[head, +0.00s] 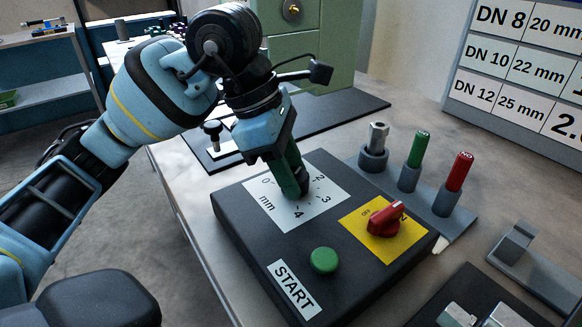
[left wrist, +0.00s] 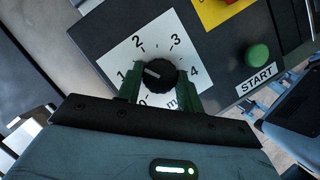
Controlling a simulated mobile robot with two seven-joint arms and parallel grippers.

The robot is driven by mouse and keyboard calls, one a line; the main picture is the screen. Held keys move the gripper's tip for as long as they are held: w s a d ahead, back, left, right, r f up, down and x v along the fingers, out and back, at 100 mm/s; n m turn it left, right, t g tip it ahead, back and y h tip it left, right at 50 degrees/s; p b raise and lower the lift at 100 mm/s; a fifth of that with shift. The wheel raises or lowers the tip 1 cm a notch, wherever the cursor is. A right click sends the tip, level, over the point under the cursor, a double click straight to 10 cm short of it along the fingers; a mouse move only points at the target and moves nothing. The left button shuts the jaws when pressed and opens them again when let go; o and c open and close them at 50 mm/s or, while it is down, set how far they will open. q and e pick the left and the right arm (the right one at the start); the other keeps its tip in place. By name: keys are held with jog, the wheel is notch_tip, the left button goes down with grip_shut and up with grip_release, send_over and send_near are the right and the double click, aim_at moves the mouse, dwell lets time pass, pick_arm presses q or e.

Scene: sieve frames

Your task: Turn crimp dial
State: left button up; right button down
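The crimp dial is a round black knob with a white pointer line. It shows in the left wrist view (left wrist: 160,75) on a white scale plate (head: 285,212) marked 0 to 4 and mm. Its pointer is near the 1, slightly toward the 2. My left gripper (head: 298,188) reaches down over the plate; in the head view its green fingers mostly hide the dial. In the left wrist view the fingers (left wrist: 160,80) stand apart on either side of the knob, with a narrow gap seeming to show; contact is not clear. My right gripper is out of view.
The dark control box (head: 237,225) also carries a green START button (head: 323,260) and a red switch (head: 385,218) on a yellow plate. Behind it stand a metal, a green (head: 418,149) and a red (head: 460,172) tool in holders. A grey bracket (head: 520,250) lies to the right.

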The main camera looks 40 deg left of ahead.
pick_arm(q)
jog(key=shift+c, duration=0.9)
jog(key=shift+n, duration=0.3)
jog(key=shift+n+t+p, duration=0.3)
jog(key=shift+n+p, duration=0.2)
jog(key=n+y+p, duration=0.1)
jog(key=n, duration=0.1)
jog(key=shift+s+r+n+t, duration=0.1)
jog(key=shift+n+t, duration=0.2)
jog(key=n+t+y+p, duration=0.1)
jog(key=n, duration=0.2)
jog(key=shift+d+n+p, duration=0.15)
jog(key=shift+n+p, duration=0.15)
jog(key=shift+p, duration=0.1)
jog(key=n+y+p, duration=0.1)
jog(key=n, duration=0.1)
jog(key=shift+d+n, duration=0.1)
jog(key=shift+n, duration=0.3)
jog(key=shift+n+y, duration=0.4)
jog(key=shift+n, duration=0.1)
